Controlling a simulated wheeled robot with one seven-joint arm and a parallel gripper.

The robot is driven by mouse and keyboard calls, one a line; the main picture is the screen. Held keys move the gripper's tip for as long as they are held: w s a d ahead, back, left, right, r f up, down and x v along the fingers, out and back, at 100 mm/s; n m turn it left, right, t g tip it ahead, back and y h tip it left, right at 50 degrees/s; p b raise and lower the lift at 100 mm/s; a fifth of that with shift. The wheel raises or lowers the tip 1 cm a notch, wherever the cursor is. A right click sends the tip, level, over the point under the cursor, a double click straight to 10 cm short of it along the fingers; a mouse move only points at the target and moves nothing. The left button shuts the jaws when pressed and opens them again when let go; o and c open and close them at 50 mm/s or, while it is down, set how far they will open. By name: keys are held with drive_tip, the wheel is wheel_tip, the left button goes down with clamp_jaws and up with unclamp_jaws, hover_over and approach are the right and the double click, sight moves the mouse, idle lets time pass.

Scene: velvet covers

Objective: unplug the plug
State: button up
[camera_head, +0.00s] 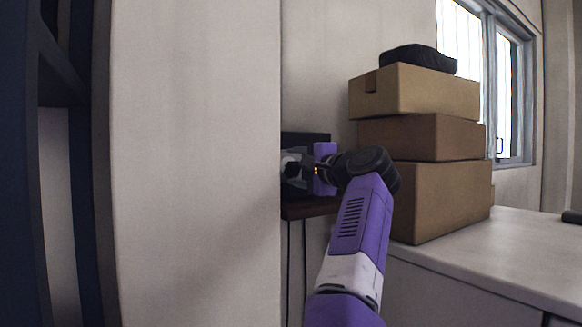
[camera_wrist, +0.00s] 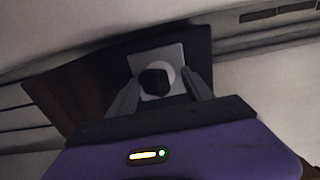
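The plug (camera_wrist: 154,83) is a small dark block sitting in a round white recess on a light grey square socket plate (camera_wrist: 175,55), seen in the wrist view. My gripper (camera_wrist: 160,77) faces the plate, with one grey finger on each side of the plug. The fingers are apart, and a gap shows between each finger and the plug. In the head view my gripper (camera_head: 297,168) reaches in beside the edge of a wall panel. The plug cannot be made out there, as the panel and my gripper hide that area.
A pale wall panel (camera_head: 195,160) stands close to the left of my gripper. A dark box-like backing (camera_head: 312,137) is behind it. To the right, stacked cardboard boxes (camera_head: 440,195) stand on a white counter (camera_head: 500,255), with a black item (camera_head: 418,57) on top.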

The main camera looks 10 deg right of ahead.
drive_tip(key=shift+a+f, duration=0.1)
drive_tip(key=shift+f, duration=0.05)
drive_tip(key=shift+f, duration=0.3)
drive_tip(key=shift+a+f, duration=0.1)
drive_tip(key=shift+f, duration=0.15)
idle(0.8)
clamp_jaws()
drive_tip(key=shift+r, duration=0.1)
